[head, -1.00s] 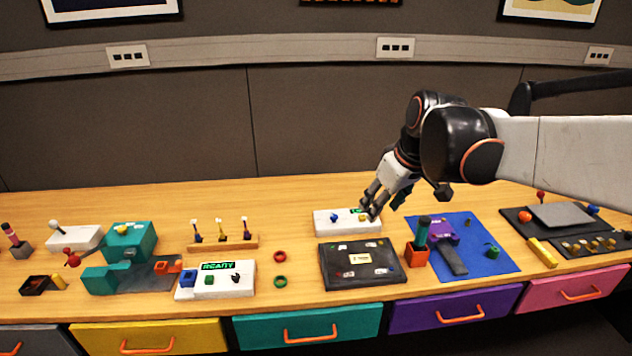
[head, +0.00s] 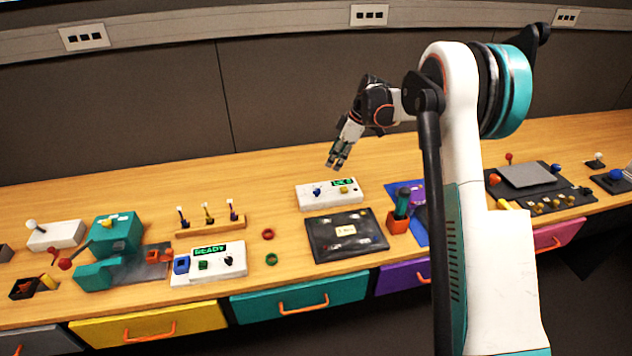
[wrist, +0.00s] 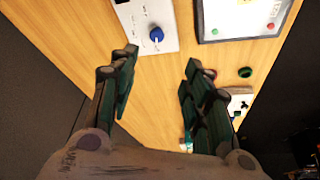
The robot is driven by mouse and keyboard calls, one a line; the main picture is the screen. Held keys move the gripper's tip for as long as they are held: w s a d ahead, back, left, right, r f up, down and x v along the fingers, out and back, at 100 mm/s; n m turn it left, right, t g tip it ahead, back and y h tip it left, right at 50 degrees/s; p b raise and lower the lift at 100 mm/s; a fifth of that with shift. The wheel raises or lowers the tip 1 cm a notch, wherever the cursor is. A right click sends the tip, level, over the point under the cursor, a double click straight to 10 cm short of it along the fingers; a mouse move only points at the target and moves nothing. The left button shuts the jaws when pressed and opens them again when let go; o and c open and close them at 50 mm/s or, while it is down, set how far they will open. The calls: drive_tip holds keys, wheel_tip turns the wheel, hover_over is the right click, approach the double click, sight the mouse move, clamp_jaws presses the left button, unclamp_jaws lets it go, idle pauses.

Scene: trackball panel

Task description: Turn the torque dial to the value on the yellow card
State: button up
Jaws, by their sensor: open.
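A white panel (head: 331,202) with a blue dial (head: 317,191), a small yellow part and a lit green display (head: 343,183) stands on the bench, its reading too small to make out. In the wrist view the blue dial (wrist: 156,34) shows a white pointer mark on the white panel (wrist: 140,18). A pale yellowish card (head: 345,230) lies on a dark board (head: 322,249) in front of the panel; I cannot read it. My gripper (head: 336,165) is open and empty above and behind the panel. In the wrist view its fingers (wrist: 161,58) are spread, apart from the dial.
Left of the panel are a rack (head: 210,226) with several upright tools, two rings, a white READY box (head: 209,264) and a teal machine (head: 117,233). An orange holder (head: 397,222) with a green-handled item stands at right. Bare wood lies behind the panel.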

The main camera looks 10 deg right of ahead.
sight(317, 190)
drive_tip(key=shift+n, duration=0.3)
drive_tip(key=b+x, duration=0.1)
drive_tip(key=x, duration=0.4)
drive_tip(key=b+x, duration=0.1)
drive_tip(key=x, duration=0.4)
drive_tip(key=b+x, duration=0.1)
drive_tip(key=x, duration=0.4)
drive_tip(key=shift+w+d+f, duration=0.2)
drive_tip(key=shift+w, duration=0.25)
drive_tip(key=shift+c, duration=0.5)
clamp_jaws()
